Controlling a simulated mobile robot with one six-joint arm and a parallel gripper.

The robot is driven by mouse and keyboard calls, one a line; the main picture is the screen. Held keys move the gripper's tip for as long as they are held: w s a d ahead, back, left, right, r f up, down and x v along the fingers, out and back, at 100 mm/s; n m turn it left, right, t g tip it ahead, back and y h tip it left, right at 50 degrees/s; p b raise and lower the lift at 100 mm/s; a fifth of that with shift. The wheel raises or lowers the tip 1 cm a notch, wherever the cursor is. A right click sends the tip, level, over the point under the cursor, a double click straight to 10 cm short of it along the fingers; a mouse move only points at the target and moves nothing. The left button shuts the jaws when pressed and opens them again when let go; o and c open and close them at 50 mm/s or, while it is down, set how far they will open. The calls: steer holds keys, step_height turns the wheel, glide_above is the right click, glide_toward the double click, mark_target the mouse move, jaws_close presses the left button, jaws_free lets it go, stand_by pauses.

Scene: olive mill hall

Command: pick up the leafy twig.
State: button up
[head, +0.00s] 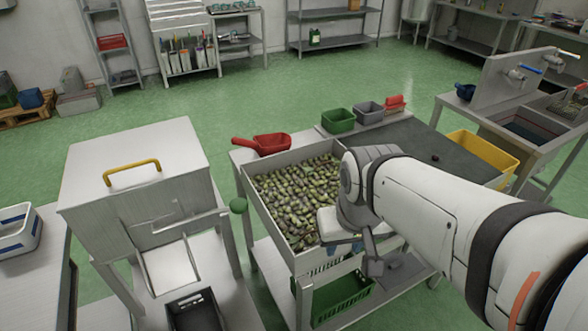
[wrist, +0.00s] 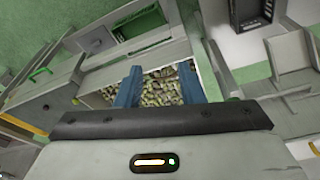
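I cannot make out a leafy twig in either view. A pale tray (head: 262,213) full of green and dark olives (head: 296,196) stands on the table in the middle of the head view. My gripper (head: 350,247) hangs at the tray's near right corner, partly hidden by my own wrist. In the wrist view its two blue fingers (wrist: 160,88) are apart, with olives (wrist: 160,86) seen beyond the gap and nothing visibly held between them. My arm hides the right part of the tray and some of the table.
A red scoop (head: 262,144) lies behind the tray. Green (head: 338,121) and grey (head: 368,112) bins stand at the back of a dark sloping surface (head: 410,141). A yellow bin (head: 480,152) is at the right. A metal machine (head: 140,180) stands left. A green crate (head: 342,298) sits below.

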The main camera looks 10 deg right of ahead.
steer(key=w+a+f+m+y+p, duration=0.1)
steer(key=w+a+m+y+p, duration=0.15)
steer(key=w, duration=0.35)
steer(key=m+h+p, duration=0.1)
steer(key=m+p, duration=0.5)
steer(key=m, duration=0.5)
glide_toward(314, 230)
steer(key=s, duration=0.1)
steer(key=f, duration=0.1)
steer(key=f+b, duration=0.1)
steer(key=f, duration=0.1)
steer(key=shift+w+a+f+m+t, duration=0.25)
steer(key=shift+w+a+f+t, duration=0.05)
steer(key=shift+a+f, duration=0.1)
steer(key=b+x, duration=0.1)
steer(key=x, duration=0.1)
steer(key=b+x, duration=0.2)
steer(key=x, duration=0.1)
steer(key=shift+w+d, duration=0.1)
steer(key=shift+w, duration=0.3)
steer(key=shift+c, duration=0.3)
steer(key=shift+w, duration=0.1)
steer(key=c, duration=0.6)
jaws_close()
